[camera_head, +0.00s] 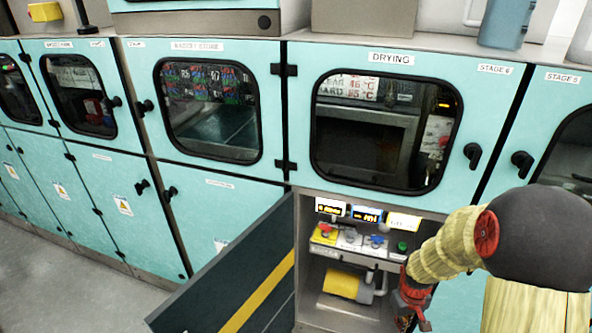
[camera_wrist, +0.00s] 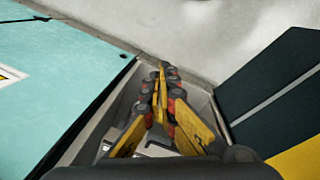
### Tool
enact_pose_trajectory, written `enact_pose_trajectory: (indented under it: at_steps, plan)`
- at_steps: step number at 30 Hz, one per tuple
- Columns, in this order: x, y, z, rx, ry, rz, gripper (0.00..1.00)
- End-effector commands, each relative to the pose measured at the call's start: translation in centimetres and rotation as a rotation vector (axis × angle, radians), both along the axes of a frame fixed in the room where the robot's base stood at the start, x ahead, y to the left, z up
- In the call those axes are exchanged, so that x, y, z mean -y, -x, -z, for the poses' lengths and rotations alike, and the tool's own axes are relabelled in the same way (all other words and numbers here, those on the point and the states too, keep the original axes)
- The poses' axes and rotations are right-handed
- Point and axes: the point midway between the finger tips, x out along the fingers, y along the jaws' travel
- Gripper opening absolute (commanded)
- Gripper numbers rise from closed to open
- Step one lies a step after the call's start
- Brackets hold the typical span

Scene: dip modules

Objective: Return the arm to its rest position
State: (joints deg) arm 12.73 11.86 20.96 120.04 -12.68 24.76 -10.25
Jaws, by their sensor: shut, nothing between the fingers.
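My gripper (camera_head: 412,300) is red and hangs at the lower right in the head view, in front of the right side of the open lower cabinet. In the wrist view, its yellow fingers (camera_wrist: 162,72) with red and black joints come together at the tips and hold nothing. My arm, in a pale yellow sleeve (camera_head: 455,245) with a black rounded joint, reaches in from the right edge. The far part of the gripper is cut off or dark in the head view.
The open cabinet (camera_head: 303,250) holds lit displays, coloured knobs and a yellow cylinder (camera_head: 341,283). Its dark door (camera_head: 230,285) with a yellow stripe swings out left. The DRYING door (camera_head: 300,120) above is shut. Grey floor (camera_head: 60,285) is clear at lower left.

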Motion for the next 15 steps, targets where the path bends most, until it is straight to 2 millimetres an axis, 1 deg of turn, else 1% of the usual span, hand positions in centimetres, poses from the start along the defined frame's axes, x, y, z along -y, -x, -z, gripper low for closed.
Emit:
enact_pose_trajectory:
  at_steps: [1, 2, 3, 5, 6, 8, 9, 15]
  plan:
    - [-0.7, 1.0, -2.6, 0.000, -0.001, 0.038, 0.00]
    - [-1.1, 1.8, -3.9, -0.007, -0.004, 0.063, 0.00]
    - [-1.7, 2.8, -5.6, -0.012, -0.007, 0.096, 0.00]
    - [-2.6, 4.4, -8.0, -0.017, -0.014, 0.137, 0.00]
    - [-3.2, 5.4, -9.6, -0.019, -0.020, 0.161, 0.00]
    - [-4.2, 6.9, -11.8, -0.016, -0.029, 0.193, 0.00]
    - [-4.8, 7.9, -13.2, -0.011, -0.036, 0.210, 0.00]
    - [-7.8, 12.3, -19.2, 0.053, -0.075, 0.247, 0.00]
